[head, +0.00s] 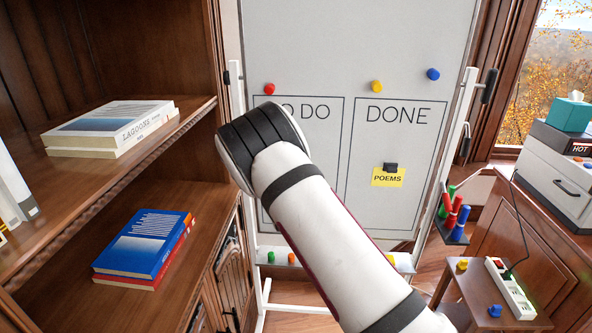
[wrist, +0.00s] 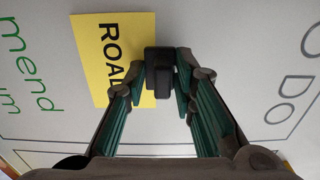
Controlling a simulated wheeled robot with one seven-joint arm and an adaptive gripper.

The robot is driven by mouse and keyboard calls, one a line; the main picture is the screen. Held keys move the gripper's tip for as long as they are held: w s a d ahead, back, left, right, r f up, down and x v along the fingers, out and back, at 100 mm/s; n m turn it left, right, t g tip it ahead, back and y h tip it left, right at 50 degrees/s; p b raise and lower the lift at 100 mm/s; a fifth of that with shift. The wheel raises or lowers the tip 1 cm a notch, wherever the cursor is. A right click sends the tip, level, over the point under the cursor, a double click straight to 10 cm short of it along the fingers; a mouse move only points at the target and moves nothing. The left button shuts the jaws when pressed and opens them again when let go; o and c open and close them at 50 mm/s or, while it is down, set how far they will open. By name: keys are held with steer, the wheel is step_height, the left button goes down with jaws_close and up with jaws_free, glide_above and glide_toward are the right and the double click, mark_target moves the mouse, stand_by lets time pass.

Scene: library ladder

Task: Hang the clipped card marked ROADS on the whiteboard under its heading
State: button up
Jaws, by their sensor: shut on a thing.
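The yellow ROADS card (wrist: 100,50) has a black clip (wrist: 158,72) on its edge; only ROA and part of a letter show. My gripper (wrist: 162,80) is shut on the clip, with its green-padded fingers on both sides. The card lies in front of the whiteboard (head: 330,45); I cannot tell whether it touches. In the head view my arm hides the gripper and card. The whiteboard bears the headings TO DO (head: 312,112), partly covered by my arm, and DONE (head: 392,113), each atop a drawn box. A yellow POEMS card (head: 387,178) hangs under DONE by a black clip.
Red (head: 269,89), yellow (head: 376,86) and blue (head: 433,74) magnets sit above the boxes. Green handwriting (wrist: 28,65) shows on the board in the wrist view. A bookshelf (head: 130,185) with books stands left. A small table (head: 490,290) and a drawer unit (head: 555,180) stand right.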

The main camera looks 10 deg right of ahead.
stand_by(0.4)
steer(key=o, duration=1.1)
steer(key=shift+c, duration=0.2)
steer(key=v, duration=1.2)
steer(key=s+r+n+g+y, duration=0.65)
steer(key=s+r+n, duration=0.45)
steer(key=s+r, duration=0.3)
steer(key=s+d+r+n+g, duration=0.1)
steer(key=s+n+g, duration=0.1)
steer(key=s, duration=0.7)
steer(key=s+d+r+n+g, duration=0.1)
steer(key=s+n, duration=0.4)
steer(key=s, duration=0.5)
steer(key=s+d+r+n+g+h, duration=0.1)
steer(key=s+d+n+g, duration=0.1)
steer(key=s, duration=0.7)
steer(key=shift+s+r+n+g, duration=0.4)
steer(key=shift+n+g, duration=0.15)
steer(key=shift+n, duration=0.25)
